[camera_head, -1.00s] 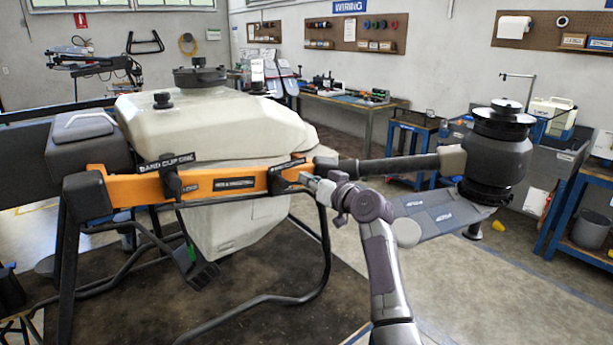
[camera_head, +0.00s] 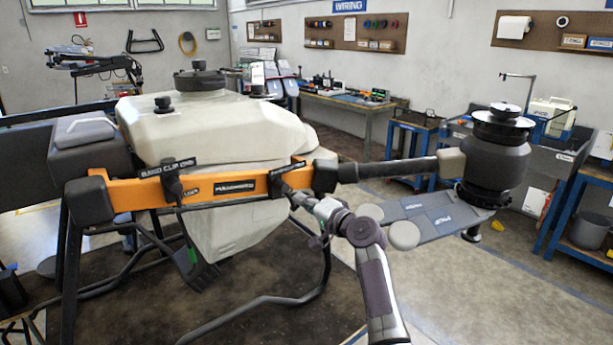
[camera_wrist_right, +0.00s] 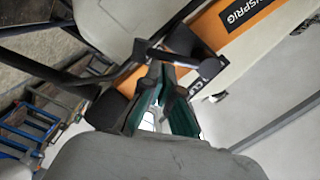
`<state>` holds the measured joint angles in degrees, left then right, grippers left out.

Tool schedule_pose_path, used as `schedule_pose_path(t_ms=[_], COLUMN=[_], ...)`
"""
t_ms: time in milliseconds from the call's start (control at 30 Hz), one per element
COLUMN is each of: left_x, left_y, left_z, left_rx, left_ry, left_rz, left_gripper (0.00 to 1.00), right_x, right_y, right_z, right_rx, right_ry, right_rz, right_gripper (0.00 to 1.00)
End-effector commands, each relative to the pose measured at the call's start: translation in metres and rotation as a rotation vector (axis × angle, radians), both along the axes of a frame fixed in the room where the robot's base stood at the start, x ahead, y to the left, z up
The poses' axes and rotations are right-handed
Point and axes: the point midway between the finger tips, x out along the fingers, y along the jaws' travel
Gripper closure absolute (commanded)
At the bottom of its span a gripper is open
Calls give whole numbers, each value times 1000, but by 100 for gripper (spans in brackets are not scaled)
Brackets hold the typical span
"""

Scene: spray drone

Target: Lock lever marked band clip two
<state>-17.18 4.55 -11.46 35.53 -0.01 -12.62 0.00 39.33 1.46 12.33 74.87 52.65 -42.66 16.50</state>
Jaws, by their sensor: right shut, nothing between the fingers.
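The drone's orange frame bar (camera_head: 225,187) crosses the head view and carries two black levers with labels. The left label reads "BAND CLIP ONE" (camera_head: 168,168). The right lever, band clip two (camera_head: 278,181), hangs on the bar; its label is too blurred to read fully. My right gripper (camera_head: 291,195) is just below and right of that lever. In the right wrist view, my right gripper (camera_wrist_right: 160,92) has its teal-padded fingers shut and empty, close against the black clip (camera_wrist_right: 187,45); whether they touch it I cannot tell.
The white drone tank (camera_head: 210,130) stands behind the bar. A black drone arm (camera_head: 395,169) leads right to a dark motor unit (camera_head: 493,160), with a grey panel (camera_head: 440,209) below. Black landing legs (camera_head: 68,260) stand under the frame. Open floor lies at the lower right.

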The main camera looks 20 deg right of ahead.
Motion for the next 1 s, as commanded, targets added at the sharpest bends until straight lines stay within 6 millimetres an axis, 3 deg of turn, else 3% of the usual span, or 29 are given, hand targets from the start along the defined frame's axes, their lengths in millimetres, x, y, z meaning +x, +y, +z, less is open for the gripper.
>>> schedule_pose_path(t_ms=[500, 1000], left_x=[0, 0], left_y=[0, 0], left_z=[18, 21], left_rx=[0, 0], left_ry=[0, 0], left_rz=[0, 0], left_gripper=[60, 60], right_x=[-5, -6], right_y=[15, 18], right_z=[-10, -12], right_rx=[329, 394], right_ry=[120, 143], right_rz=[1, 1], right_gripper=[100, 100])
